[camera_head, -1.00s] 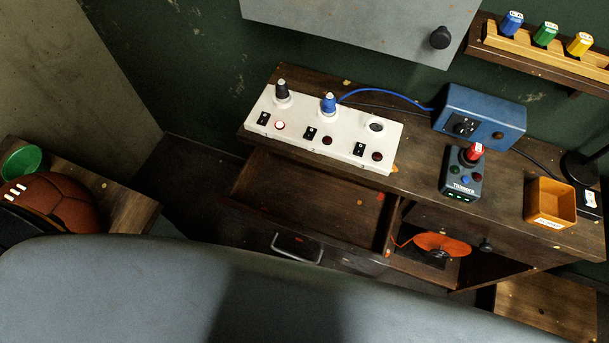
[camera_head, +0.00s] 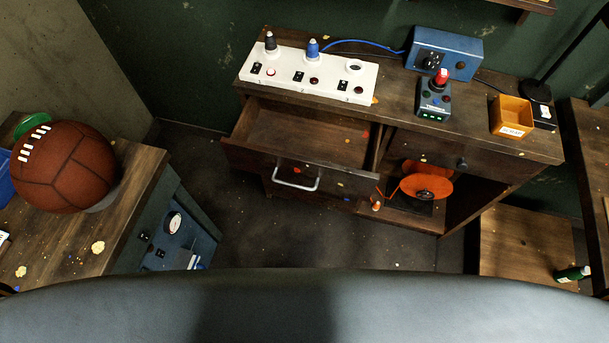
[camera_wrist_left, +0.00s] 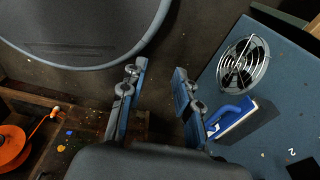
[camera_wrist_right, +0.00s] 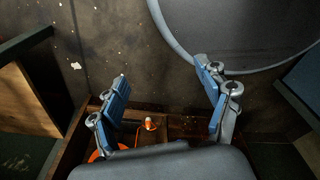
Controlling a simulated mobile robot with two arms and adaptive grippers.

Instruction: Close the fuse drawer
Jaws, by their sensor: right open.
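The wooden drawer (camera_head: 300,137) under the left part of the workbench stands pulled out in the head view. Its inside looks bare apart from small specks, and its front carries a silver bar handle (camera_head: 296,180). My left gripper (camera_wrist_left: 160,82) is open and empty above the dark floor in the left wrist view. My right gripper (camera_wrist_right: 163,72) is open and empty in the right wrist view. Neither gripper shows in the head view, and neither touches the drawer handle in the wrist views.
A white panel (camera_head: 312,78) with plugs, a blue box (camera_head: 444,54), a joystick box (camera_head: 434,98) and an orange bin (camera_head: 511,117) stand on the bench. An orange reel (camera_head: 426,187) sits on the open shelf. A side table with a ball (camera_head: 66,165) is left. Floor before the drawer is clear.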

